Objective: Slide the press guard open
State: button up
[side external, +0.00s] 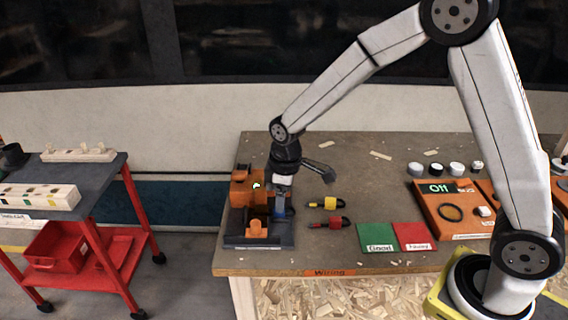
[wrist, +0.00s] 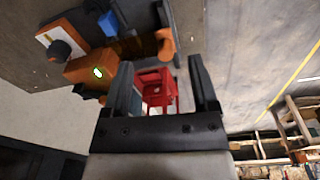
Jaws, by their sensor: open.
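The press is an orange machine (side external: 242,190) on a dark base plate (side external: 262,241) at the left end of the workbench. Its guard appears to be the amber see-through panel (side external: 259,205), partly hidden by my gripper in the side view. In the wrist view the orange press body (wrist: 92,68) is at upper left, with the brownish guard panel (wrist: 137,47) and an orange knob-like part (wrist: 165,42) beyond my fingertips. My gripper (wrist: 163,72) is open with nothing between its fingers.
A blue part (side external: 280,204) stands on the press base. Green (side external: 376,238) and red (side external: 414,236) mats and an orange "Off" panel (side external: 450,215) are further right. A red cart (side external: 65,250) stands left, across a gap.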

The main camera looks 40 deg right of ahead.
aim_at(256, 221)
jog(key=w+a+f+n, duration=0.1)
jog(key=w, duration=0.1)
jog(key=w+a+f+n, duration=0.1)
jog(key=w, duration=0.1)
jog(key=w+a+f+n, duration=0.1)
jog(key=shift+w+a+f+n+g, duration=0.25)
jog(key=shift+w+a+n+g, duration=0.05)
jog(key=shift+w+a+g, duration=0.1)
jog(key=shift+f, duration=3.9)
grip_shut()
jog(key=shift+r, duration=0.1)
